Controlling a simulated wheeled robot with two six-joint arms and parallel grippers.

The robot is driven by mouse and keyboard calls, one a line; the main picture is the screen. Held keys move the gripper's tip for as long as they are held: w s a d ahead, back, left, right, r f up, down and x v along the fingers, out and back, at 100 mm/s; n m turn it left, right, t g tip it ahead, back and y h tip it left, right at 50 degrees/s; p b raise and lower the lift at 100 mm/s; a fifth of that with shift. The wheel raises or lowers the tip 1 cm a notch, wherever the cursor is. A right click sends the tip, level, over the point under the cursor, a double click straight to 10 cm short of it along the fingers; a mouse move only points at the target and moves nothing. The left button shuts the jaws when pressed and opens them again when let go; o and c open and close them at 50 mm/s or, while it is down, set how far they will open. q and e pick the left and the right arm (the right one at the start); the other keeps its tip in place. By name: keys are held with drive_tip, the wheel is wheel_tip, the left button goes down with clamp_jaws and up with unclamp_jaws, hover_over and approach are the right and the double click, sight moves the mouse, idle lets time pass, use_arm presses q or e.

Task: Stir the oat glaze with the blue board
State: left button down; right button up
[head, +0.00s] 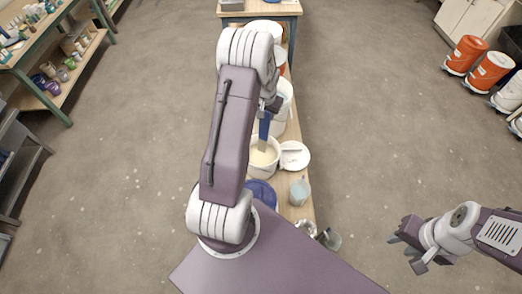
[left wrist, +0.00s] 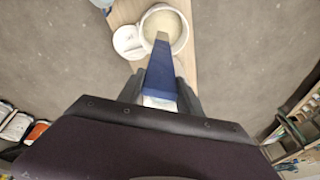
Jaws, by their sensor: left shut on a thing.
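The blue board (head: 264,124) is held upright by my left gripper (head: 270,104), which is shut on it. The board's pale lower end reaches down into the white bucket (head: 263,171) of cream-coloured oat glaze (head: 260,157). In the left wrist view the blue board (left wrist: 160,75) extends away from the fingers, its far end over or in the oat glaze (left wrist: 168,22). How deep the tip goes is unclear. My right gripper (head: 406,242) hangs over bare floor at the lower right, away from the bench; its finger opening is unclear.
The narrow wooden bench (head: 297,213) carries a white lid (head: 294,156) beside the bucket, a blue round item (head: 262,193), a clear jar (head: 300,191) and metal cans (head: 329,239). More white buckets (head: 284,94) stand behind.

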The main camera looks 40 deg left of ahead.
use_arm(q)
drive_tip(key=shift+r, duration=0.15)
wheel_tip(320, 180, up, 5)
drive_tip(key=p, duration=0.4)
idle(0.4)
